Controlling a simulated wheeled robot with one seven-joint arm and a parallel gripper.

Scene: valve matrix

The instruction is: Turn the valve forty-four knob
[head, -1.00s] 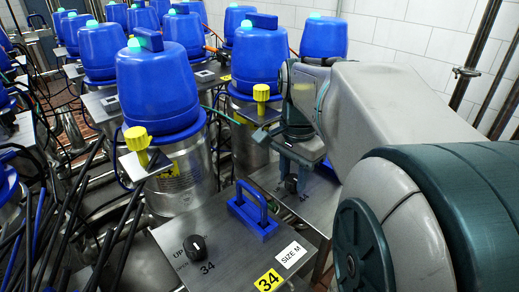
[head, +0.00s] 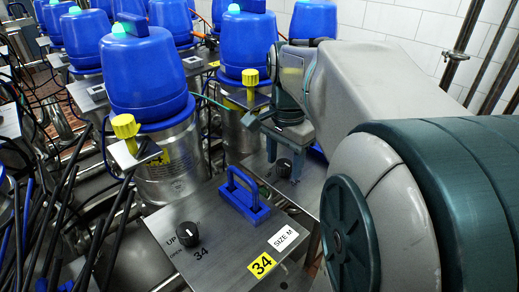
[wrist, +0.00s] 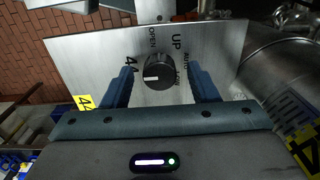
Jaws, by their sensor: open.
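The valve forty-four knob (wrist: 159,72) is a round black dial with a white mark, on a steel plate (wrist: 85,55) lettered "44" and "UP" in the wrist view. My gripper (wrist: 161,82) is open, with one dark blue finger on each side of the knob. A gap shows between each finger and the knob, and I cannot tell how high the fingertips are above the plate. In the head view, my gripper (head: 285,166) points down over the plate behind panel 34, with the knob (head: 284,168) partly visible between the fingers.
A nearer panel has a similar black knob (head: 187,235) marked 34 and a blue handle (head: 244,196). Blue-capped steel valves (head: 147,75) with yellow knobs (head: 125,126) stand in rows. Black cables (head: 75,205) crowd the left. A white tiled wall (head: 400,35) stands behind.

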